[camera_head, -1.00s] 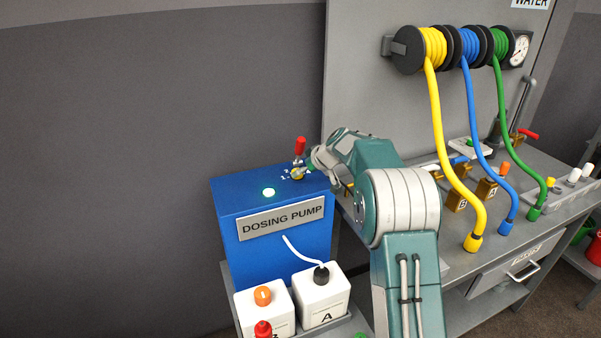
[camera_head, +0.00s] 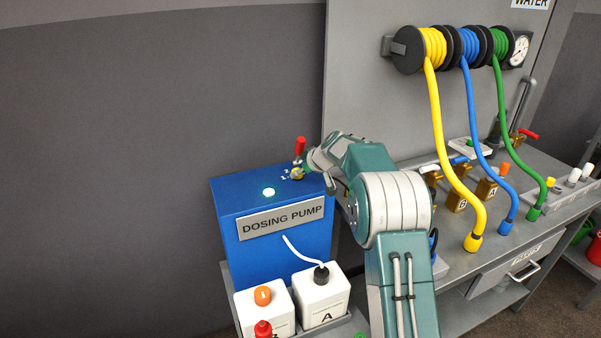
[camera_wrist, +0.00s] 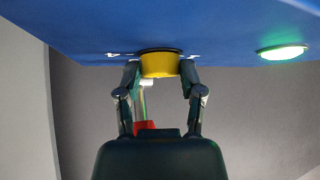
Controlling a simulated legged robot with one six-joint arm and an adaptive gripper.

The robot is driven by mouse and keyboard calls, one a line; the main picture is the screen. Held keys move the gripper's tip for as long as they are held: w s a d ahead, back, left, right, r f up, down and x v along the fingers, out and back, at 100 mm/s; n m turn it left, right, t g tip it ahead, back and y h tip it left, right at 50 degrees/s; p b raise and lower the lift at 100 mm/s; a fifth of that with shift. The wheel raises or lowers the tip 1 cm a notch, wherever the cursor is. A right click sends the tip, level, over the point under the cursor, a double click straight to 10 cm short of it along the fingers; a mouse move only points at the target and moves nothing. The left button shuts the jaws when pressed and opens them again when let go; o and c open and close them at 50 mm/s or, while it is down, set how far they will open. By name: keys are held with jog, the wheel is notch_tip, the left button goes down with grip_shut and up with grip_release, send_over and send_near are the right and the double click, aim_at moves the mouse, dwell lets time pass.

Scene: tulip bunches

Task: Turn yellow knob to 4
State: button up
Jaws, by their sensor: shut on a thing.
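The yellow knob (camera_wrist: 159,64) sits on the top face of the blue dosing pump (camera_head: 240,212). In the wrist view my gripper (camera_wrist: 160,72) has one finger on each side of the knob and is shut on it. In the head view the knob (camera_head: 296,173) is small and partly covered by my gripper (camera_head: 303,170), which reaches it from the right. White marks show around the knob, but I cannot read which number it points to.
A red-handled lever (camera_head: 300,146) stands just behind the knob. A green lamp (camera_head: 269,192) glows on the pump top. White containers (camera_head: 322,300) stand in front of the pump. Yellow, blue and green hoses (camera_head: 447,150) hang over the grey bench at the right.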

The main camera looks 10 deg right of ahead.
jog(key=shift+s+a+f+m+t+h, duration=0.15)
jog(key=shift+m+t+h, duration=0.15)
jog(key=shift+m+h, duration=0.6)
jog(key=shift+a+r+m+t+h, duration=0.25)
jog(key=shift+m+h, duration=0.35)
jog(key=shift+m, duration=0.6)
jog(key=shift+a+f+m+h, duration=0.1)
jog(key=shift+f+m+h, duration=0.05)
jog(key=shift+m+h, duration=0.75)
jog(key=shift+a+f+m+h, duration=0.1)
jog(key=shift+m+h, duration=0.6)
jog(key=shift+m, duration=0.4)
jog(key=shift+a+f+m+g+h, duration=0.15)
jog(key=shift+m+g+h, duration=0.1)
jog(key=shift+m+h, duration=0.7)
jog(key=shift+a+r+m+g+h, duration=0.1)
jog(key=shift+a+m+g+h, duration=0.1)
jog(key=shift+m+h, duration=0.75)
jog(key=m, duration=0.1)
jog(key=m+g+h, duration=0.1)
jog(key=m, duration=0.1)
jog(key=m+g, duration=0.1)
jog(key=shift+w+a+m+h, duration=0.15)
jog(key=shift+w+m+h, duration=0.15)
jog(key=shift+h, duration=0.1)
jog(key=o, duration=1.2)
jog(key=shift+c, duration=0.2)
jog(key=shift+a, duration=0.1)
